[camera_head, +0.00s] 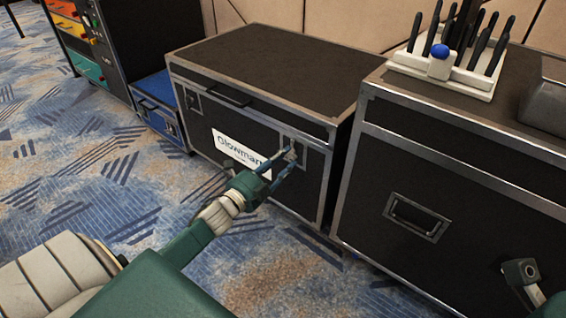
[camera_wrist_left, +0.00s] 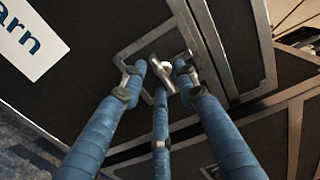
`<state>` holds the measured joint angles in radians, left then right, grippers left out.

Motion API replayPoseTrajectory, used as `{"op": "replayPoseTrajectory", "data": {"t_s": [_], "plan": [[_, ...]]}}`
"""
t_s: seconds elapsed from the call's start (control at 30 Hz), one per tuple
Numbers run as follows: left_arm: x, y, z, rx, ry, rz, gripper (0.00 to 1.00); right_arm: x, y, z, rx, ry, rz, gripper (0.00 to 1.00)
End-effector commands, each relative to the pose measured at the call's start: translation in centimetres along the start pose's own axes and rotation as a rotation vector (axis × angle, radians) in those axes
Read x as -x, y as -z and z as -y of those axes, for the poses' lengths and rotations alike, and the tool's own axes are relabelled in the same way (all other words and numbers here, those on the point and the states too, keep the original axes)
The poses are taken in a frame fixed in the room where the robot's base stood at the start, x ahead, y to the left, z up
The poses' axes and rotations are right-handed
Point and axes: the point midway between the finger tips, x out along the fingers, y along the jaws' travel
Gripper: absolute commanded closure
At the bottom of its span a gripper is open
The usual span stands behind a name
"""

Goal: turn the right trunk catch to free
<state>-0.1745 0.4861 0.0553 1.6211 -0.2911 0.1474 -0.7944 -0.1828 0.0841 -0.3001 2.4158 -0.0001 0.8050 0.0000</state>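The trunk (camera_head: 270,62) is a black case with silver edges and a white label, standing on the carpet with its lid down. Its right catch (camera_head: 297,146) is a small metal fitting on the front, near the right corner. My left gripper (camera_head: 288,160) reaches it from the front. In the left wrist view, the blue fingers (camera_wrist_left: 160,78) close in around the metal lever of the catch (camera_wrist_left: 166,66), with tips at both sides of it. The fingertips partly hide the catch. The left catch (camera_head: 193,101) is at the trunk's other end.
Another black case (camera_head: 455,185) stands close to the right, with a white rack (camera_head: 445,72) of dark tools on top. A blue case (camera_head: 158,105) and a cabinet with coloured drawers (camera_head: 85,50) are at the left. Carpet in front is clear.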

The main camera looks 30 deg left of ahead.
Motion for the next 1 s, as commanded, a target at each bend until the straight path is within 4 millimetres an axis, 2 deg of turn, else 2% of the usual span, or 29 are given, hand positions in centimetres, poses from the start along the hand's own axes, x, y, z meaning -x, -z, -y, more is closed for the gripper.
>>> {"op": "replayPoseTrajectory", "data": {"t_s": [0.23,0.37,0.4,0.83,1.0], "plan": [[0.0,0.0,0.0,0.0,-0.001,0.0,0.72,-0.1,0.0,0.0,0.0,0.0,-0.001,0.7],[0.0,0.0,0.0,0.0,-0.001,0.0,0.98,-0.1,0.0,0.0,0.0,0.0,-0.001,0.7],[0.0,0.0,0.0,0.0,-0.001,0.0,1.0,-0.1,0.0,0.0,0.0,0.0,-0.001,0.7],[0.0,0.0,0.1,0.055,-0.003,0.001,1.0,-0.6,0.3,0.0,-0.001,-0.004,-0.001,0.7],[0.0,0.1,0.3,0.157,-0.004,0.001,1.0,0.6,0.1,-0.2,-0.007,-0.023,0.061,0.7]]}}
